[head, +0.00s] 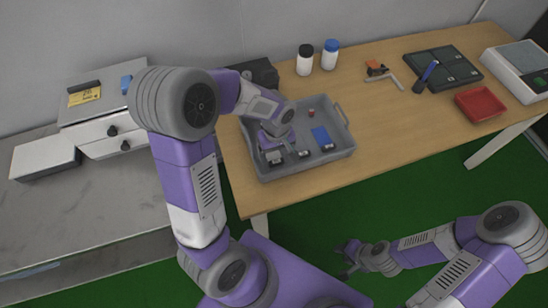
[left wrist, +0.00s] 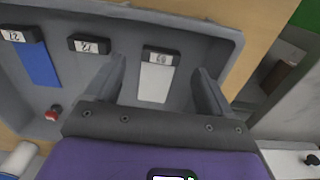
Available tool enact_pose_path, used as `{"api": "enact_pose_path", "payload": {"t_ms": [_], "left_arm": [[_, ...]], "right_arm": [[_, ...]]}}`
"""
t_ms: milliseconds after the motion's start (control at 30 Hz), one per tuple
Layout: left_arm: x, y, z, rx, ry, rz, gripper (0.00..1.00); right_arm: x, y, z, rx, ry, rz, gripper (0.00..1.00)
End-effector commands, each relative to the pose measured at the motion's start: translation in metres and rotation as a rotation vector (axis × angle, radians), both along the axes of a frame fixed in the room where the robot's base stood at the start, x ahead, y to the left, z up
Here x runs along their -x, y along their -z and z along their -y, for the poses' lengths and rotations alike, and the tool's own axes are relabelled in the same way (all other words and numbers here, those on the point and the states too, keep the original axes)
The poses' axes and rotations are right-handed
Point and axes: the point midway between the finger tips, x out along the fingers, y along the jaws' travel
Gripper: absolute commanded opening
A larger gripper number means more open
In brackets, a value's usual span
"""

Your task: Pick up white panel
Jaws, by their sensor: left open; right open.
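The white panel (left wrist: 155,83), with a dark numbered end block (left wrist: 161,56), lies in the grey tray (left wrist: 225,38), and its end block also shows in the head view (head: 274,157). My left gripper (left wrist: 160,68) is open above the tray, with one finger on each side of the white panel in the left wrist view. Whether the fingers touch it I cannot tell. In the head view my left gripper (head: 287,151) and wrist hide most of the panel. My right gripper (head: 347,258) is open and empty over the green floor.
The tray also holds a blue panel (head: 321,137), a dark numbered block (head: 304,154) and a small red-topped item (head: 311,113). Two bottles (head: 305,60) stand behind it. A red tray (head: 480,103), a dark case (head: 443,68) and a scale (head: 520,70) sit right on the wooden table.

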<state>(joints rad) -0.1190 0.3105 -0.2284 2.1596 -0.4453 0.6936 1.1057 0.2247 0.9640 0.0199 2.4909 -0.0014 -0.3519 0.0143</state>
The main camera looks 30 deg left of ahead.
Motion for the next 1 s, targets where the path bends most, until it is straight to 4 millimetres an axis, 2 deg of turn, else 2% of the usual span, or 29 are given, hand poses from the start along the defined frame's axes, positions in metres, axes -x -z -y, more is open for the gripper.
{"api": "enact_pose_path", "payload": {"t_ms": [33, 167, 400, 467, 800, 1000], "left_arm": [[0.001, 0.013, -0.002, 0.0, -0.001, -0.004, 0.83], [0.0, 0.03, -0.002, 0.0, 0.001, -0.003, 0.83], [0.0, 0.03, -0.002, 0.0, 0.001, 0.0, 0.83], [0.0, 0.03, -0.002, 0.0, 0.001, 0.0, 0.75], [0.0, 0.03, -0.002, 0.0, 0.001, 0.0, 0.23], [0.0, 0.03, -0.002, 0.0, 0.001, 0.0, 0.23]], "right_arm": [[0.0, 0.008, 0.0, 0.0, 0.0, 0.0, 0.4], [0.0, 0.014, 0.0, 0.0, 0.0, 0.0, 0.4], [0.0, 0.013, 0.0, 0.0, 0.0, 0.0, 0.4], [0.0, 0.013, 0.0, 0.0, 0.0, 0.0, 0.4], [0.0, 0.013, 0.0, 0.0, 0.0, 0.0, 0.4], [0.0, 0.013, 0.0, 0.0, 0.0, 0.0, 0.4]]}}
